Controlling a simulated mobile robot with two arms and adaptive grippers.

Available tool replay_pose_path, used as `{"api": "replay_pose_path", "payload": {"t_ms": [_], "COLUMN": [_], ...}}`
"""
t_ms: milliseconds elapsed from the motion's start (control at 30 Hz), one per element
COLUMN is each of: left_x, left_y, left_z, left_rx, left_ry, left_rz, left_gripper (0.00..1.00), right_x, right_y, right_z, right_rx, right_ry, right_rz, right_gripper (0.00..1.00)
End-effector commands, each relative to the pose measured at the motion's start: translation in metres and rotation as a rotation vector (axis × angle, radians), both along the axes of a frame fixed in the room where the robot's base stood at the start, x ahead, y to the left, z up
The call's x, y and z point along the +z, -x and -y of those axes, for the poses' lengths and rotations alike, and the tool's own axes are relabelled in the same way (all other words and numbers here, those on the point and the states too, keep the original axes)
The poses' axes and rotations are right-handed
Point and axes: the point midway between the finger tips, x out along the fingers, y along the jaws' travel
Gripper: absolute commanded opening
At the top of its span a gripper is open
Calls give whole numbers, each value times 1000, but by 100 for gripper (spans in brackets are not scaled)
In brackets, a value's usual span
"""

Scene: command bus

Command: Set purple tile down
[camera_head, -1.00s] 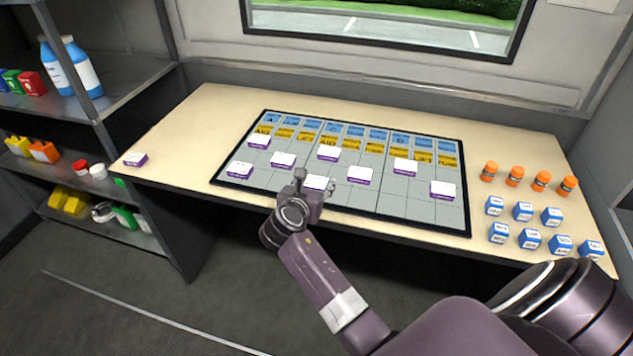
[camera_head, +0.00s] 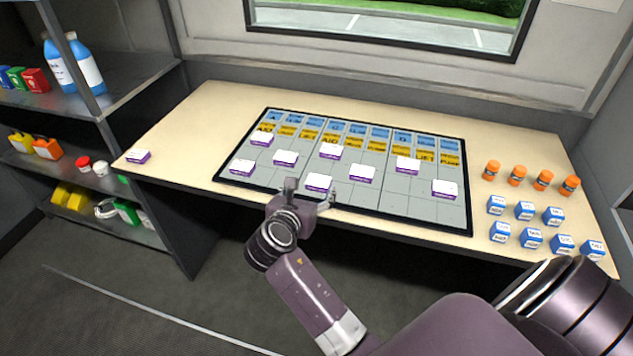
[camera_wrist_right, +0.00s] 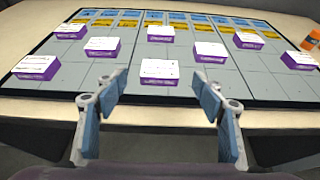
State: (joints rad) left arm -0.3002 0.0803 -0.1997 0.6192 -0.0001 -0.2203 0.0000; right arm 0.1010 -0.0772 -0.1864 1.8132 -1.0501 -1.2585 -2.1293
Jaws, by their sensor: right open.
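A purple tile with a white top (camera_head: 319,183) lies on the front part of the grey board (camera_head: 408,205); it also shows in the right wrist view (camera_wrist_right: 160,72). My right gripper (camera_head: 310,194) is just in front of this tile, apart from it. In the right wrist view its two fingers (camera_wrist_right: 160,100) are spread with nothing between them. Several other purple tiles lie on the board, such as one at the front left (camera_head: 242,167) and one at the right (camera_head: 445,189). One more purple tile (camera_head: 138,156) lies off the board at the table's left end. My left gripper is not in view.
Orange-capped bottles (camera_head: 516,175) and several blue-and-white boxes (camera_head: 531,238) stand on the table (camera_head: 190,130) right of the board. A shelf unit (camera_head: 130,85) with bottles and small containers stands at the left. Blue and yellow labels fill the board's back rows.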

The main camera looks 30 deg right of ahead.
Motion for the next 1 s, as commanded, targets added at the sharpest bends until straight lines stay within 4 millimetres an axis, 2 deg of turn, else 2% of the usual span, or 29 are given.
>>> {"api": "replay_pose_path", "payload": {"t_ms": [200,400,567,667,767,867,900,967,1000], "left_x": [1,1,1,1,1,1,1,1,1], "left_y": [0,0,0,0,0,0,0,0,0], "left_z": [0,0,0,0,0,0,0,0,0], "left_rx": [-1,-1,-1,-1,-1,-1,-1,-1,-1], "left_ry": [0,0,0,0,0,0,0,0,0], "left_rz": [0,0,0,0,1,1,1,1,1], "left_gripper": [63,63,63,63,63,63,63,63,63], "right_x": [14,18,18,4,-38,-107,-142,-198,-235], "right_y": [21,28,28,26,20,22,28,43,58], "right_z": [-25,-32,-33,-36,-48,-67,-75,-89,-96], "right_rx": [1,0,0,8,29,37,27,-7,-47], "right_ry": [-1,0,0,-24,-107,-262,-346,-488,-589], "right_rz": [0,0,0,1,10,19,20,22,22], "right_gripper": [63,63,63,63,63,63,63,63,63]}}
